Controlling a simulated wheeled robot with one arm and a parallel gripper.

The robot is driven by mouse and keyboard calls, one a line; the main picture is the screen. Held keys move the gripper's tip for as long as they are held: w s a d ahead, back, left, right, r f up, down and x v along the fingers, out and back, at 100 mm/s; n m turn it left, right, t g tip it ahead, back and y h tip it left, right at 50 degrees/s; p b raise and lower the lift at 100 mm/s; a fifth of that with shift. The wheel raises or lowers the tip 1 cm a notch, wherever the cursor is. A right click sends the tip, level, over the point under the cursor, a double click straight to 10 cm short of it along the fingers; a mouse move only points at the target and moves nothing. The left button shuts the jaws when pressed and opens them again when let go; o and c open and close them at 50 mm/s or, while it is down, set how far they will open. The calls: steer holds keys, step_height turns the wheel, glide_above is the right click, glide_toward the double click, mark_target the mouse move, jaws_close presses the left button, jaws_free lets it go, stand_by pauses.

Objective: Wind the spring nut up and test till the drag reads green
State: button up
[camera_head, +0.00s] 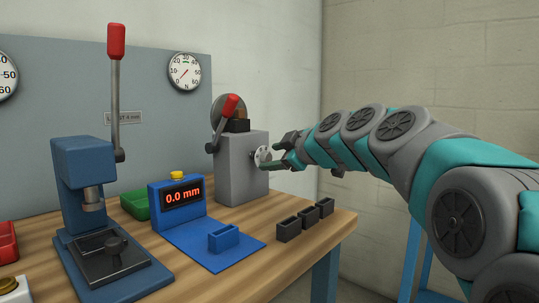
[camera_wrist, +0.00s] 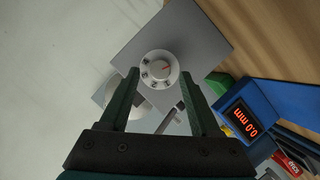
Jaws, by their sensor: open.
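A round white numbered dial (camera_head: 262,155), which looks like the spring nut, is on the side of the grey block (camera_head: 241,170). A red-handled lever (camera_head: 229,106) leans on top of the block.
A blue gauge stand (camera_head: 163,212) reads 0.0 mm and has a small blue holder (camera_head: 223,238) on its base. A blue press (camera_head: 84,188) with a tall red-handled lever stands left. A green bin (camera_head: 135,204) sits behind.

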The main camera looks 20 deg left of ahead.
steer(key=shift+x, duration=0.9)
jaws_close()
